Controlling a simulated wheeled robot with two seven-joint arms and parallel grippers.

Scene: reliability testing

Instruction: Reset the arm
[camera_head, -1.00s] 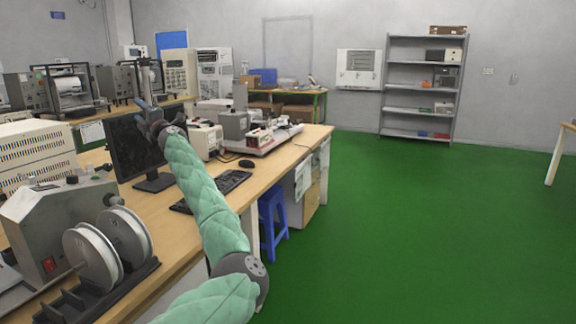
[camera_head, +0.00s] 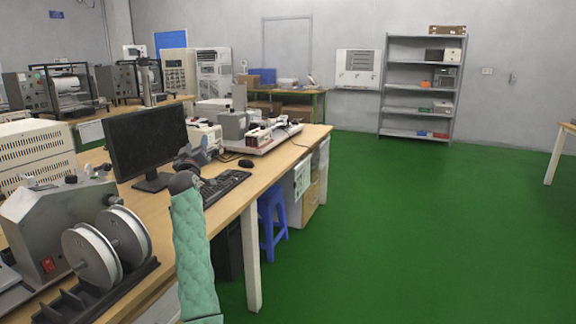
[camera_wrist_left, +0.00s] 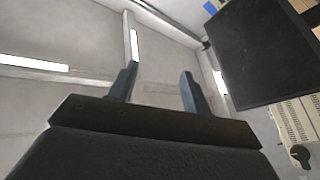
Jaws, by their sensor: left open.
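My left arm (camera_head: 193,255) in its green padded sleeve reaches up from the bottom of the head view. My left gripper (camera_head: 190,153) is above the bench by the keyboard, in front of the monitor's right edge. In the left wrist view the gripper (camera_wrist_left: 158,88) points up toward the ceiling. Its two fingers stand apart with nothing between them. My right gripper is in neither view.
The black monitor (camera_head: 147,142) is close to the left gripper; it also shows in the left wrist view (camera_wrist_left: 262,50). A keyboard (camera_head: 225,186) and mouse (camera_head: 246,163) lie on the wooden bench (camera_head: 262,180). A spool machine (camera_head: 50,225) stands at left. The green floor (camera_head: 400,220) is clear.

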